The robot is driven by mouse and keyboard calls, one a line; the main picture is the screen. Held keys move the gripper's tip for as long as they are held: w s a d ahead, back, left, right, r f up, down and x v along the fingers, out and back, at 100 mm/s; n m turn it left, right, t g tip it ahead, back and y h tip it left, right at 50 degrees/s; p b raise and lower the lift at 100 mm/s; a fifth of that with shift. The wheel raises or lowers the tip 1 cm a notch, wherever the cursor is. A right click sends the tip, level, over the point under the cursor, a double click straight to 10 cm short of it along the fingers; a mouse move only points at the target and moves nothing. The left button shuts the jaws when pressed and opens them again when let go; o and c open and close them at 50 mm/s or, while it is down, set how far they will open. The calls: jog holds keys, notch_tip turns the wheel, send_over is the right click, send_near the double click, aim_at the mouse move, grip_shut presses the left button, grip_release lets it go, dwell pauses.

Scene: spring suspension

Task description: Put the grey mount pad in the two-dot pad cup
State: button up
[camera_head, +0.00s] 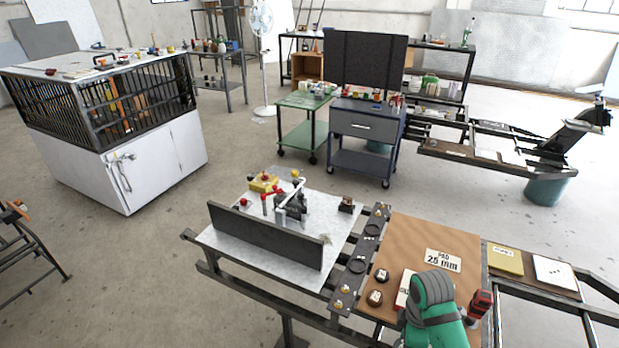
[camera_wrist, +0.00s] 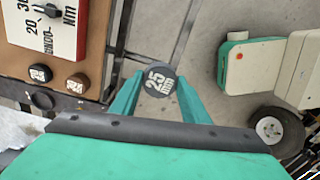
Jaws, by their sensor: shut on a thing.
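My gripper (camera_wrist: 158,95) is shut on a round dark grey mount pad (camera_wrist: 158,80) marked "25 mm", seen in the wrist view between two green fingers. Below the held pad the wrist view shows floor and frame bars. In the head view my green arm covers part of the board's front right, and the held pad cannot be made out. A dark strip (camera_head: 365,248) on the bench carries dark round cups, one at its far part (camera_head: 372,230) and one at its middle (camera_head: 357,264). The dot marks are too small to tell which is the two-dot cup.
Two round pads, one dark (camera_head: 382,275) and one brownish (camera_head: 375,297), stand on the brown board (camera_head: 405,240). A "PAD 25 mm" card (camera_head: 443,260) lies there too. A red-and-white dial box (camera_wrist: 52,25) stands near my gripper. A dark upright plate (camera_head: 265,235) stands left of the strip.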

jog(key=w+a+f+m, duration=0.1)
jog(key=a+f+m, duration=0.6)
jog(key=a, duration=0.5)
jog(key=a+f+m, duration=0.7)
jog(key=a+f, duration=0.3)
jog(key=a, duration=0.3)
jog(key=shift+w+a+f+m, duration=0.25)
jog(key=shift+w+a+m, duration=0.05)
jog(key=shift+w, duration=0.1)
jog(key=shift+s+d+f, duration=0.1)
jog(key=shift+s+d, duration=0.05)
jog(key=shift+d, duration=0.1)
